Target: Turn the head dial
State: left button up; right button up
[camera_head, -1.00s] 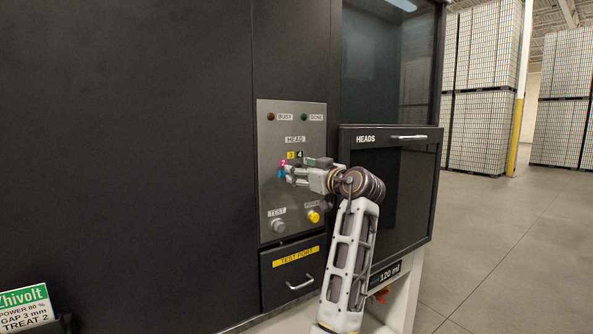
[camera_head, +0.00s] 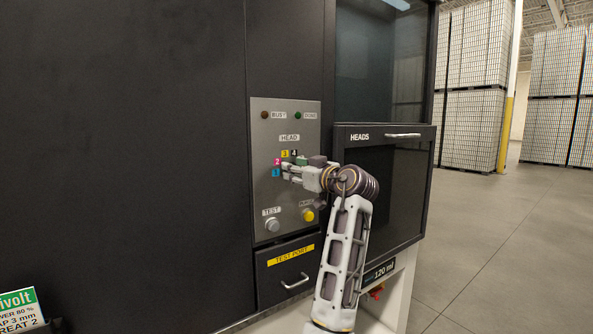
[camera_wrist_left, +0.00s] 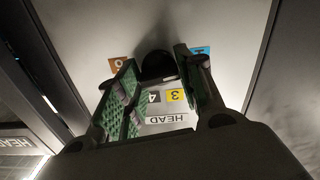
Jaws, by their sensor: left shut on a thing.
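The grey control panel (camera_head: 263,215) carries a "HEAD" label (camera_head: 289,138) with coloured number tags below it: yellow 3 (camera_head: 285,153), magenta 2 (camera_head: 277,162) and blue 1 (camera_head: 276,173). My left gripper (camera_head: 286,168) is at the panel just right of tags 1 and 2 and hides the dial there. In the left wrist view, the black head dial (camera_wrist_left: 157,66) sits between the green-padded fingers, which are shut on it. Tags 3 (camera_wrist_left: 175,96) and 4 (camera_wrist_left: 153,98) show upside down between the fingers. The dial's pointing direction cannot be told. My right gripper is not in view.
A grey TEST button (camera_head: 272,226) and a yellow button (camera_head: 308,215) are below the dial. The TEST PORT drawer (camera_head: 285,270) is lower, and the HEADS cabinet (camera_head: 385,190) juts out at right. Open floor (camera_head: 500,250) lies further right.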

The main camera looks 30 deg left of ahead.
pick_arm(q)
jog(key=shift+w+d+m+p, duration=0.1)
jog(key=shift+m+p, duration=0.55)
jog(key=shift+m, duration=3.25)
jog(key=shift+w+m+p, duration=0.1)
jog(key=shift+m+p, duration=0.5)
jog(key=shift+m, duration=3.3)
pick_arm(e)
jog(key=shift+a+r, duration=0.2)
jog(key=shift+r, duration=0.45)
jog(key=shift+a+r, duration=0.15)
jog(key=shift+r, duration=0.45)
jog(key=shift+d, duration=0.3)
pick_arm(q)
jog(key=o, duration=1)
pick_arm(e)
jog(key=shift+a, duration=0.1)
pick_arm(q)
jog(key=shift+s+d, duration=0.1)
jog(key=shift+v, duration=5.9)
